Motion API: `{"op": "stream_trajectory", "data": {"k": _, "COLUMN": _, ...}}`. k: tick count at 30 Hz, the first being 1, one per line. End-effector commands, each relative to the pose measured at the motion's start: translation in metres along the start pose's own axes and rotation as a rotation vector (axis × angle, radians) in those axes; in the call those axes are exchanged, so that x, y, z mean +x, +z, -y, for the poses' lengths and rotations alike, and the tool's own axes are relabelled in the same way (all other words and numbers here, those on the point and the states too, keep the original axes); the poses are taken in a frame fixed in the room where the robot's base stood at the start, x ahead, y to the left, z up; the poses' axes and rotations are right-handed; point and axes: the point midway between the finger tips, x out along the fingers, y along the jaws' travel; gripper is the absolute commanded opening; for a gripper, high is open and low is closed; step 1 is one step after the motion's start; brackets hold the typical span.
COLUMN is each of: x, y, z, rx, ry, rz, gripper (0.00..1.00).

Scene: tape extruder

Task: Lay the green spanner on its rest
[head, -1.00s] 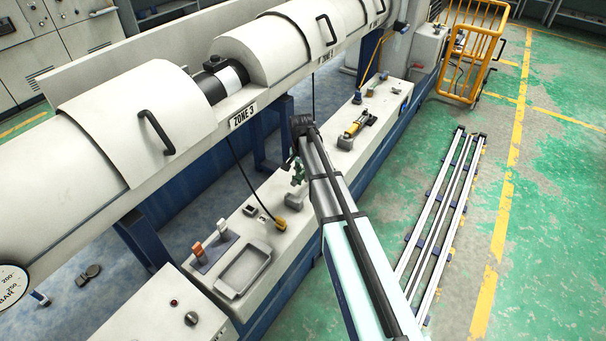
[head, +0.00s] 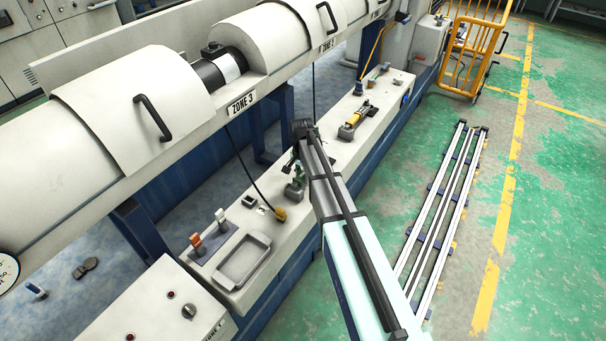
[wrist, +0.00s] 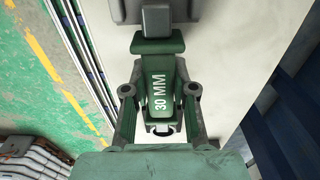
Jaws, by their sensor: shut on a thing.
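The green spanner, marked "30 MM" (wrist: 159,88), is between the two fingers of my gripper (wrist: 160,122), which is shut on it. In the head view the spanner (head: 299,183) shows small and partly hidden beside my arm. My gripper (head: 297,168) is over the pale bench there. A grey block (head: 294,194), which looks like the rest, stands just below the spanner. In the wrist view a grey block (wrist: 128,11) meets the far end of the spanner in the picture. I cannot tell whether the spanner touches it.
A yellow-handled tool (head: 354,118) lies on a similar grey block farther along the bench. A grey tray (head: 243,262), a blue holder with orange and white handles (head: 208,243) and a yellow plug with a black cable (head: 281,215) are nearer. The heated barrel (head: 130,120) runs behind.

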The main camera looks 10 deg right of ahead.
Motion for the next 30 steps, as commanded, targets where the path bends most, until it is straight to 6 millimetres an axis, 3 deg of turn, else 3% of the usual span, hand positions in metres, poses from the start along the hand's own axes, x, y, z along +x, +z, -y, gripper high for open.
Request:
{"op": "stream_trajectory", "data": {"k": 11, "x": 0.003, "y": 0.0, "z": 0.0, "rx": 0.0, "ry": 0.0, "rz": 0.0, "gripper": 0.0}}
{"op": "stream_trajectory", "data": {"k": 12, "x": 0.003, "y": 0.0, "z": 0.0, "rx": 0.0, "ry": 0.0, "rz": 0.0, "gripper": 0.4}}
{"op": "stream_trajectory", "data": {"k": 13, "x": 0.003, "y": 0.0, "z": 0.0, "rx": 0.0, "ry": 0.0, "rz": 0.0, "gripper": 0.51}}
{"op": "stream_trajectory", "data": {"k": 14, "x": 0.003, "y": 0.0, "z": 0.0, "rx": 0.0, "ry": 0.0, "rz": 0.0, "gripper": 0.55}}
{"op": "stream_trajectory", "data": {"k": 24, "x": 0.002, "y": 0.0, "z": 0.0, "rx": 0.0, "ry": 0.0, "rz": 0.0, "gripper": 0.55}}
{"op": "stream_trajectory", "data": {"k": 30, "x": -0.017, "y": 0.0, "z": 0.0, "rx": 0.0, "ry": -0.001, "rz": -0.001, "gripper": 0.55}}
